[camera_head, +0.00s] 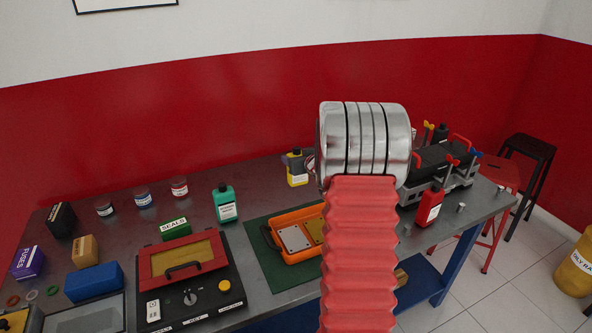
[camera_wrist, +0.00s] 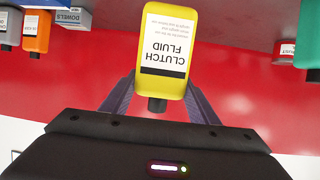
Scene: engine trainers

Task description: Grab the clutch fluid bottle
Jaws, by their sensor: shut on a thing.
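The clutch fluid bottle (camera_wrist: 165,45) is yellow with a white and black label and a black cap. In the head view the yellow bottle (camera_head: 298,179) is at the back of the bench, just left of my arm, partly covered by my gripper. I cannot tell whether its base touches the bench.
A green bottle (camera_head: 226,204) stands to the left, and an orange case (camera_head: 284,254) lies open in front. A red bottle (camera_head: 429,206) and a dark engine unit (camera_head: 436,158) stand to the right. Several small tins line the back left. The red wall is close behind.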

